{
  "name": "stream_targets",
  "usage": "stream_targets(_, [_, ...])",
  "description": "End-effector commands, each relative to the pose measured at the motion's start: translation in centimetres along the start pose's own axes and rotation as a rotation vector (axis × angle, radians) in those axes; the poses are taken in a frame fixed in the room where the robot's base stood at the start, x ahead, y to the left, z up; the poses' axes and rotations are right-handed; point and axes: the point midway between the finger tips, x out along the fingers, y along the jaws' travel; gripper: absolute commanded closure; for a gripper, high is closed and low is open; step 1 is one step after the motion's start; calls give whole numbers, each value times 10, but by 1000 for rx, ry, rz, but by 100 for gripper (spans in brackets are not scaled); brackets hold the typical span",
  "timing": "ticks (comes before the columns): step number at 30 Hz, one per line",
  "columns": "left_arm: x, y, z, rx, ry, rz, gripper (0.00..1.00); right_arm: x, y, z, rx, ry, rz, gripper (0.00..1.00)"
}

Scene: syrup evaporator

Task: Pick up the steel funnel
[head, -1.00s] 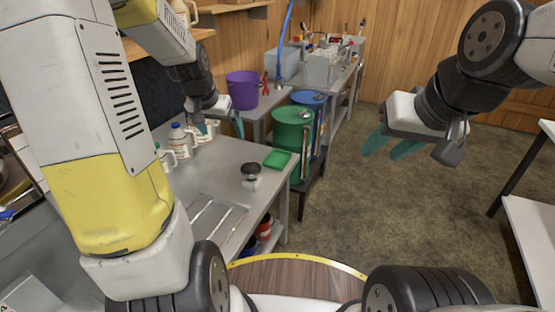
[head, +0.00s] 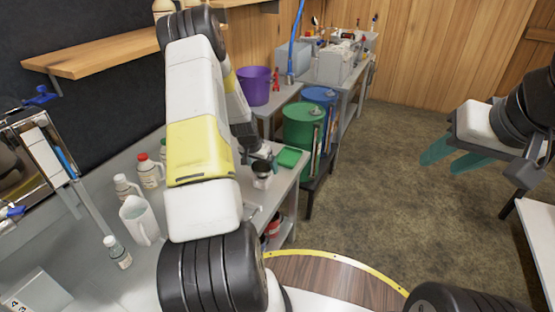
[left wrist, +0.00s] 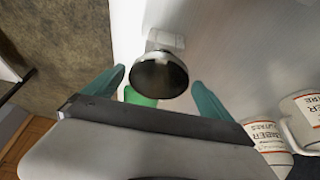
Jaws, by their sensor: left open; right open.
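The steel funnel (head: 262,169) stands near the right edge of the grey bench, its wide dark mouth facing up on a pale base. In the left wrist view the funnel (left wrist: 160,74) shows its round dark mouth between my fingertips, with the pale base behind it. My left gripper (head: 266,158) is open, above and close beside the funnel; the teal fingers in the left wrist view (left wrist: 158,79) lie on either side of it. Contact cannot be told. My right gripper (head: 447,162) is open and empty over the floor at the right.
A green barrel (head: 302,127) stands past the bench end.

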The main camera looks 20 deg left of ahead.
Motion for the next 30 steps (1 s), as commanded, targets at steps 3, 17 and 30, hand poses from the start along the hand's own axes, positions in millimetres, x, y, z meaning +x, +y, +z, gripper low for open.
stream_targets(3, [20,5,3,0,-3,2,4,0,0,0,0,0,0,59])
stream_targets(17, [38,3,2,0,-1,1,12,0,0,0,0,0,0,59])
stream_targets(30, [38,3,2,0,-1,1,66,0,0,0,0,0,0,59])
